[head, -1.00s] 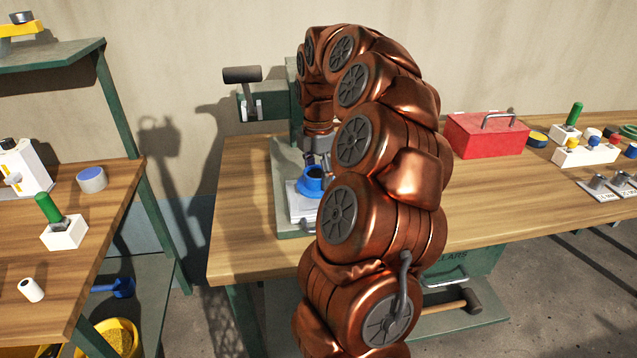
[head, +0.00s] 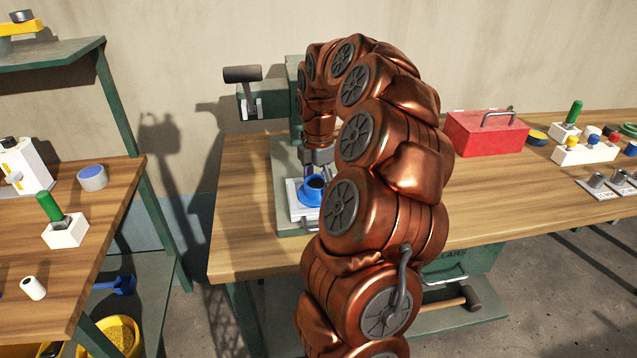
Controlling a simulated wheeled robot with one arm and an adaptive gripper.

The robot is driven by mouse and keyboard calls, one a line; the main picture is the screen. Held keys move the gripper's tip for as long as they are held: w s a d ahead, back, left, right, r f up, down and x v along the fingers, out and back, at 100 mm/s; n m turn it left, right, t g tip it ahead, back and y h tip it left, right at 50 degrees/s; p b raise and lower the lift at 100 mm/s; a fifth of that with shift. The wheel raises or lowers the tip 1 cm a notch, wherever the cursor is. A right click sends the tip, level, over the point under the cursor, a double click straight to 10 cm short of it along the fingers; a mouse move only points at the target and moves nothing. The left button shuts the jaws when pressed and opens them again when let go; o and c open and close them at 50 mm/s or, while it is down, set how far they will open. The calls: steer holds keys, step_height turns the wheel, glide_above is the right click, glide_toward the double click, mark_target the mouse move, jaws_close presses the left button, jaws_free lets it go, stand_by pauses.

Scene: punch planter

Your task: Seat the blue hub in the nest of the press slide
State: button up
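The blue hub (head: 308,194) is a round, flanged ring with a dark opening, in the middle of the head view. It shows over the white block of the press slide (head: 296,212). My gripper (head: 318,174) points down at the hub, its dark fingers at the hub's upper part. It appears shut on the hub, though my arm hides part of the grip. The nest is hidden beneath the hub, and I cannot tell whether the hub touches it or is fully down.
The green press (head: 296,95) with its black-handled lever (head: 243,75) stands behind the slide. My arm covers the bench's middle. A red toolbox (head: 486,134) and several small fixtures are at the right. Bare wood (head: 240,225) lies left of the press.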

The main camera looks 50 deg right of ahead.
mark_target(318, 183)
stand_by(0.3)
steer(key=shift+r+b, duration=0.65)
steer(key=shift+r, duration=5.5)
